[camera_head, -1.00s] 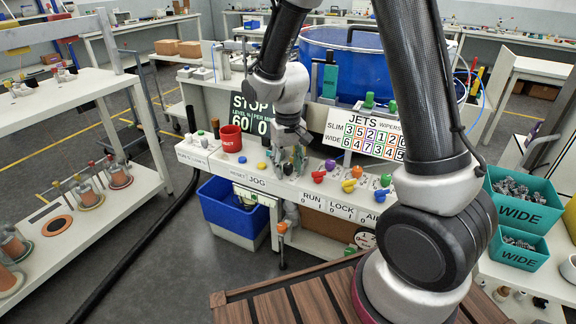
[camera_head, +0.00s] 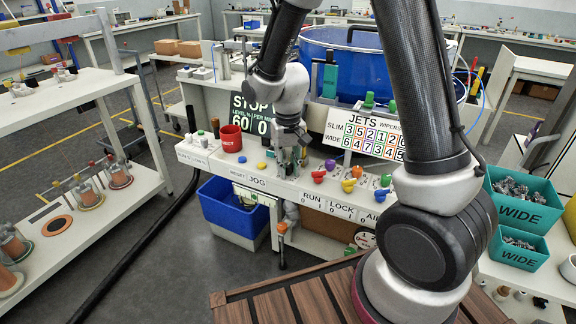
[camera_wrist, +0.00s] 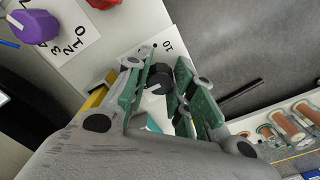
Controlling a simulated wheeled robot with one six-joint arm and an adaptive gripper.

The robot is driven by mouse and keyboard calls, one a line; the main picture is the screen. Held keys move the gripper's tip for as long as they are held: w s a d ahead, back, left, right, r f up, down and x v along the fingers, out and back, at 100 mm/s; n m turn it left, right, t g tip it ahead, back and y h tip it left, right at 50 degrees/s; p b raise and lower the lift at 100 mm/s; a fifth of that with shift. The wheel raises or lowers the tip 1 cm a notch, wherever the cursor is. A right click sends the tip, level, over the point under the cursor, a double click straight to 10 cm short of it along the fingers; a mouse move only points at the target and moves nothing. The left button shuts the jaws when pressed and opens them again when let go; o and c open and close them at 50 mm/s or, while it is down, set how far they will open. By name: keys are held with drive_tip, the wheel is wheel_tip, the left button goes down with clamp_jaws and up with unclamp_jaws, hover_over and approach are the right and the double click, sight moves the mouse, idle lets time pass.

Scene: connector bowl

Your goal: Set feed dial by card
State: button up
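My gripper (camera_head: 288,166) is over the white console's front row of controls, behind the JOG label. In the wrist view my gripper (camera_wrist: 160,80) has its green-padded fingers apart, on either side of a black dial knob (camera_wrist: 158,76) with a light pointer mark. A gap seems to show beside the knob; I cannot tell whether a pad touches it. A white scale plate with a 10 (camera_wrist: 167,46) lies by the knob. The JETS card (camera_head: 370,136) stands at the console's back, with SLIM and WIDE rows of coloured numbers. In the head view my gripper hides the knob.
A purple knob (camera_wrist: 36,25) with a number scale sits near my gripper. Red, yellow and green knobs lie to the right, including a yellow one (camera_head: 348,185). A red mug (camera_head: 231,138) and STOP sign (camera_head: 252,116) are left. Teal WIDE bins (camera_head: 520,205) stand right.

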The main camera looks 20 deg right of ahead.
sight(288, 165)
drive_tip(key=o, duration=0.3)
drive_tip(key=shift+r, duration=0.1)
wheel_tip(288, 165, up, 12)
drive_tip(key=shift+f, duration=0.1)
idle(0.3)
idle(0.3)
drive_tip(key=s+d+r+t, duration=0.1)
drive_tip(key=s+d+r, duration=0.2)
drive_tip(key=s+d, duration=0.2)
drive_tip(key=s+d+r+t, duration=0.2)
drive_tip(key=s+d+r, duration=0.2)
drive_tip(key=s, duration=0.5)
drive_tip(key=s+d+r+t, duration=0.1)
drive_tip(key=s+d+r, duration=0.2)
drive_tip(key=s+d, duration=0.2)
drive_tip(key=shift+s+d+r, duration=0.2)
drive_tip(key=shift+s, duration=0.4)
drive_tip(key=shift+s+d+r, duration=0.15)
drive_tip(key=shift+s+r, duration=0.05)
drive_tip(key=shift+s, duration=0.35)
